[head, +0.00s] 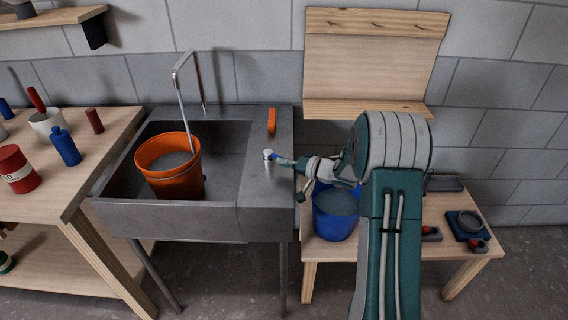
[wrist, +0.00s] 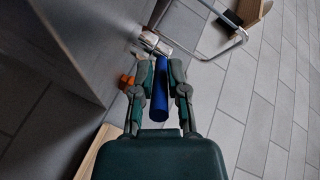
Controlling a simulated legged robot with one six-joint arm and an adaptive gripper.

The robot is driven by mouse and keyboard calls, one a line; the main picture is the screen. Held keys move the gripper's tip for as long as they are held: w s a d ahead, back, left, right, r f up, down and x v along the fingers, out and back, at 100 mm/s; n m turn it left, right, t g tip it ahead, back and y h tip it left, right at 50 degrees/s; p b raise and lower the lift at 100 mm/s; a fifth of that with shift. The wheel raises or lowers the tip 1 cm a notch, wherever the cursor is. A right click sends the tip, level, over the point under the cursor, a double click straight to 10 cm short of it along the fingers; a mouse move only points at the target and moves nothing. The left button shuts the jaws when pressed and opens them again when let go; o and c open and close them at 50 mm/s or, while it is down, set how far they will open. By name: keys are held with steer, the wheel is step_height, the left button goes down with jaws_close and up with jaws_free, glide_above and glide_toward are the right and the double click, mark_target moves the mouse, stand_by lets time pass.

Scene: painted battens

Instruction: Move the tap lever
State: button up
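The tap lever (head: 283,161) is a short blue bar on a chrome tap body (head: 268,155) at the right part of the grey sink's deck. In the wrist view the blue lever (wrist: 159,92) lies lengthwise between the two fingers, with the chrome body (wrist: 151,42) beyond them. My gripper (wrist: 163,82) has one finger on each side of the lever. I cannot tell whether both fingers press on it. In the head view my gripper (head: 300,165) reaches the lever from the right, and my arm hides part of that area.
An orange handle (head: 271,121) stands behind the tap body. An orange bucket (head: 168,170) sits in the sink (head: 165,217) beneath a tall bent spout (head: 183,95). A blue bucket (head: 335,222) stands on the low table (head: 440,262) below my gripper. A wooden bench (head: 98,162) is at left.

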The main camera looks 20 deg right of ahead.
steer(key=o, duration=0.4)
steer(key=shift+w, duration=0.15)
steer(key=v, duration=1.2)
steer(key=shift+d, duration=0.1)
